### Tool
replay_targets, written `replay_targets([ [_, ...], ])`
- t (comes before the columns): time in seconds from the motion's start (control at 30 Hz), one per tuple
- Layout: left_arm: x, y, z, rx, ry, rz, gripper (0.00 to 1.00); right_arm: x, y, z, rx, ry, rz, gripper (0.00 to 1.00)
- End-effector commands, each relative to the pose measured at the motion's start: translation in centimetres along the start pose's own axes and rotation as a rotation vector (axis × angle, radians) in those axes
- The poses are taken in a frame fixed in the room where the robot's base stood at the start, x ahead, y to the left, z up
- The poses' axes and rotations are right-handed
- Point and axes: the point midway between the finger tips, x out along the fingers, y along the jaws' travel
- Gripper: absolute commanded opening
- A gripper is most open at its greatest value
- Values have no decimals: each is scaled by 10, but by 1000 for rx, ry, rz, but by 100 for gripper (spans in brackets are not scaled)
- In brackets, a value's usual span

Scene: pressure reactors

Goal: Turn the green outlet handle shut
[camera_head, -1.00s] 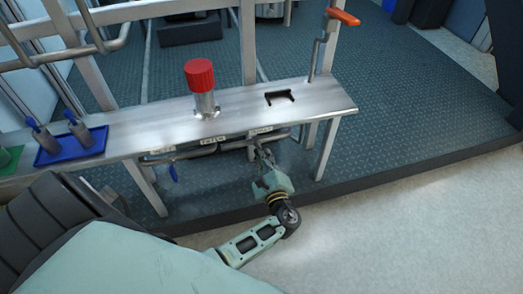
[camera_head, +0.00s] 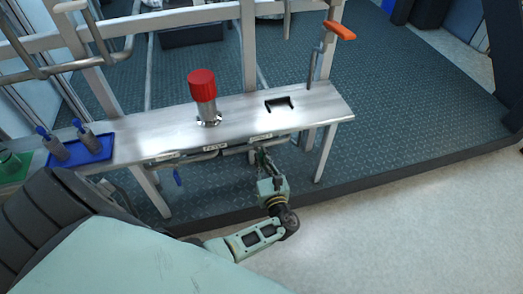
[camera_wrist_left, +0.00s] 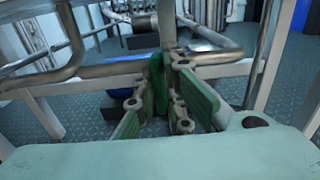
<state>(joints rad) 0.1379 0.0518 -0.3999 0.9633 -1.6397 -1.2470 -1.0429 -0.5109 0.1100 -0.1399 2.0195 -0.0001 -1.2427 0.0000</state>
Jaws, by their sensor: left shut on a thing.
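The green outlet handle (camera_wrist_left: 157,84) hangs from the pipe below the bench and stands roughly upright between the fingers in the left wrist view. A small green part of it also shows in the head view (camera_head: 262,155), partly covered by the fingers. My left gripper (camera_head: 264,161) reaches up to it from the front, under the bench's front edge. In the left wrist view my left gripper (camera_wrist_left: 165,100) is shut on the green handle, with fingers on both sides. The right gripper is not in view.
The metal bench (camera_head: 240,112) carries a red-capped cylinder (camera_head: 202,84), a black bracket (camera_head: 279,103) and a blue tray (camera_head: 95,152). A blue handle (camera_head: 178,177) hangs left of my gripper. An orange handle (camera_head: 340,30) stands at the right. Pale floor at the right is clear.

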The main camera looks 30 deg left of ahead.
Motion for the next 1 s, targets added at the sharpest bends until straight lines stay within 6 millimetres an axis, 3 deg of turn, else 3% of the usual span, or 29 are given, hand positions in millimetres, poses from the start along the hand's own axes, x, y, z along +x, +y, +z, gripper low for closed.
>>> replay_targets([
  [0.5,-1,1,-2,20,3,0,0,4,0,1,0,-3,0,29],
  [0.53,-1,1,-2,20,3,0,12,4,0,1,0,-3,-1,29],
  [0.73,0,0,-1,18,2,0,29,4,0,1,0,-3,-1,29],
  [1.0,0,0,0,16,1,0,29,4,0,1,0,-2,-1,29],
])
